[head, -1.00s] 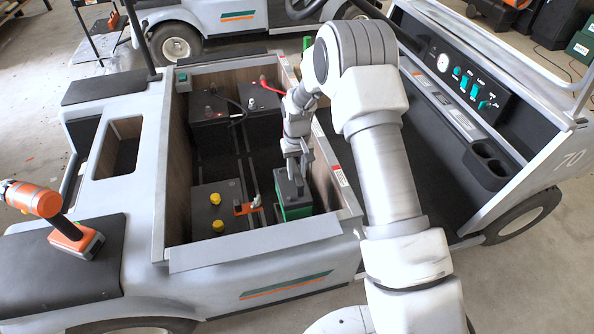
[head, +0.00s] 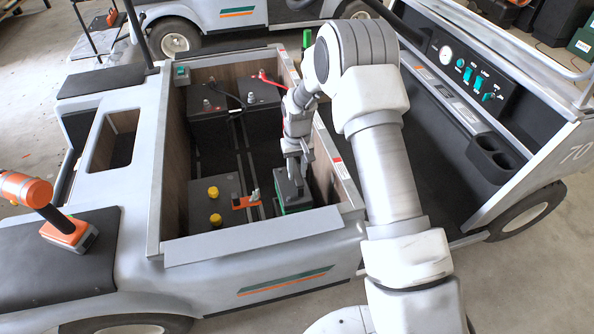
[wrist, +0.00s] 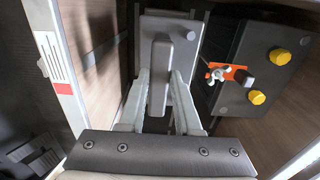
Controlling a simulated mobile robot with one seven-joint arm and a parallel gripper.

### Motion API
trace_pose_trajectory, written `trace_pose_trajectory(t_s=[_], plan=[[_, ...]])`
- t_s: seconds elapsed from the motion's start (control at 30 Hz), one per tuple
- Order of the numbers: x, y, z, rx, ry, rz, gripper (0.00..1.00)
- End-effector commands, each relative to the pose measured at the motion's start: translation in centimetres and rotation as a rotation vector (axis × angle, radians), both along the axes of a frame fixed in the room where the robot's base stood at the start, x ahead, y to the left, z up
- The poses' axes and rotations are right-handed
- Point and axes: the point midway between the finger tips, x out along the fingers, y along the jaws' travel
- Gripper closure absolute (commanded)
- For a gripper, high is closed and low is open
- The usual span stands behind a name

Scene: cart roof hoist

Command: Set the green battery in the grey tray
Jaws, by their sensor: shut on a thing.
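The green battery (head: 294,192) is in the cart's open bay, near its front right corner. It has a dark grey top and green sides. My gripper (head: 297,165) reaches down from above and is shut on its top handle. In the wrist view, the two fingers (wrist: 161,82) flank the grey handle (wrist: 160,72) on the battery's top (wrist: 180,35). The battery looks upright. Its underside is hidden, so I cannot tell whether it rests on anything. The grey tray cannot be made out clearly beneath it.
A battery with yellow caps (head: 212,207) stands left of the green one, with an orange clamp piece (head: 244,202) between them. Dark batteries (head: 210,105) with cables stand at the back. The bay's wooden walls and grey rim (head: 255,238) are close around.

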Motion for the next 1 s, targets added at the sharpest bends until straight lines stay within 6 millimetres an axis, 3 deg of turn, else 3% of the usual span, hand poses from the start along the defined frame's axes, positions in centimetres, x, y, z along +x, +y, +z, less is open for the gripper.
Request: trace_pose_trajectory(t_s=[0.8,1.0], plan=[[0.2,0.1,-5.3,0.001,-0.006,0.0,1.0],[0.2,0.0,-5.9,0.001,-0.006,0.0,1.0]])
